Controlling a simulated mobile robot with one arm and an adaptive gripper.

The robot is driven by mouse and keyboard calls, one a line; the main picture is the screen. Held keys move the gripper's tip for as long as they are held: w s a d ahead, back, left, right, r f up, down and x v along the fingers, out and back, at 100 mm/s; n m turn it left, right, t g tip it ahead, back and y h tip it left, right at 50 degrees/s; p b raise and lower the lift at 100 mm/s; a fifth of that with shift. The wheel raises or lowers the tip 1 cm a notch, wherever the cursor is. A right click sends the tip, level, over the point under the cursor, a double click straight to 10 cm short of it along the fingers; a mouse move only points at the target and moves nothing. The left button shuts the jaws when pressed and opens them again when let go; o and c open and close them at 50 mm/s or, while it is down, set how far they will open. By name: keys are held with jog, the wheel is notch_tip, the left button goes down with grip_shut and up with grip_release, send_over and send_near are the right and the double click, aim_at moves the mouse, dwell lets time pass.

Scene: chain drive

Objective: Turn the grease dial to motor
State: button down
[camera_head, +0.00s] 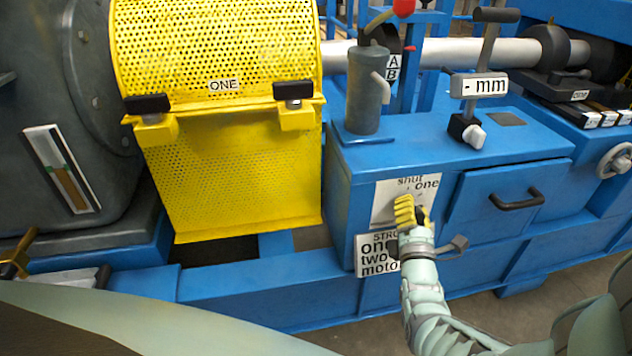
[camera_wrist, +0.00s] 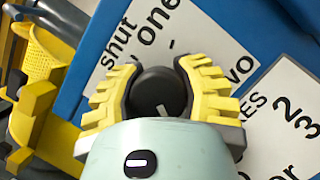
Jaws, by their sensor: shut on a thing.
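The grease dial is a round black knob (camera_wrist: 157,90) on a white label plate (camera_wrist: 225,40) in the wrist view. My gripper (camera_wrist: 157,78) has its yellow ridged fingers on both sides of the knob and is shut on it. A short white mark shows low on the knob; which word it points to I cannot tell. The plate reads "shut", "one" and a part-covered word ending in "wo"; the word "motor" on it is hidden. In the head view my gripper (camera_head: 410,208) is at the label plate (camera_head: 390,203) on the blue box front and covers the knob.
A strokes plate (camera_head: 366,268) is just below the dial plate. A drawer with a black handle (camera_head: 516,199) is to the right, and a grey lever (camera_head: 452,247) is close by my wrist. A yellow mesh guard (camera_head: 232,185) stands to the left. A grease pump (camera_head: 366,95) tops the box.

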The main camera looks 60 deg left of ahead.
jog(key=shift+r, duration=0.1)
jog(key=shift+c, duration=2.4)
grip_release()
jog(key=shift+s+d, duration=0.15)
jog(key=shift+s+d+f, duration=0.2)
jog(key=shift+s+d, duration=0.05)
jog(key=shift+s, duration=0.1)
jog(key=v, duration=1)
jog(key=shift+s+d+f, duration=0.2)
jog(key=shift+d, duration=0.15)
